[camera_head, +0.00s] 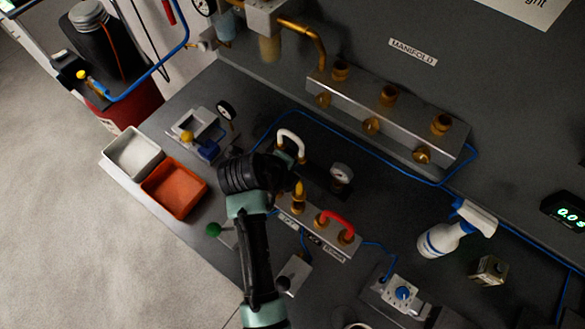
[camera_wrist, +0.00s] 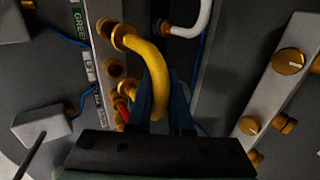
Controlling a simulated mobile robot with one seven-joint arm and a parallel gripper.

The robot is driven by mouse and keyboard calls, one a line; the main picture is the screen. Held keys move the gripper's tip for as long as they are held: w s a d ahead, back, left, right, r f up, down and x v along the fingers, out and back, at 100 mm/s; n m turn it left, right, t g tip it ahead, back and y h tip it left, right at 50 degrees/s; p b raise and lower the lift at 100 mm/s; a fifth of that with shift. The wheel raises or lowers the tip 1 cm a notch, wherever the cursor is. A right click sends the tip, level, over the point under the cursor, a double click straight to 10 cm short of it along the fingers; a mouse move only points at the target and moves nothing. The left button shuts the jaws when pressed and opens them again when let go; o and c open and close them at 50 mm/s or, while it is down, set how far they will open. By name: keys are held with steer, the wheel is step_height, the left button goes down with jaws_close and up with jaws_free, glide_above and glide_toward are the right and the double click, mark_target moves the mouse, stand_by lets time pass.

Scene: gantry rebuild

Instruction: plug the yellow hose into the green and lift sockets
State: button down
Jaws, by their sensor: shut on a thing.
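The yellow hose (camera_wrist: 152,62) is a short bent piece with brass ends. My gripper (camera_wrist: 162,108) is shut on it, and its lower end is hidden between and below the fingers. Its visible brass end (camera_wrist: 122,37) lines up with a brass socket by the green label (camera_wrist: 80,22); I cannot tell if it is seated. The lift label (camera_wrist: 90,68) is beside another brass socket (camera_wrist: 114,68). In the head view the hose (camera_head: 299,188) shows just right of my gripper (camera_head: 284,180), over the left end of the metal socket block (camera_head: 310,232).
A red hose (camera_head: 336,216) loops on the same block, close right. The manifold (camera_head: 390,120) runs along the back. A spray bottle (camera_head: 456,232) and a blue-knob box (camera_head: 403,293) stand right.

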steer(key=shift+f, duration=1.1)
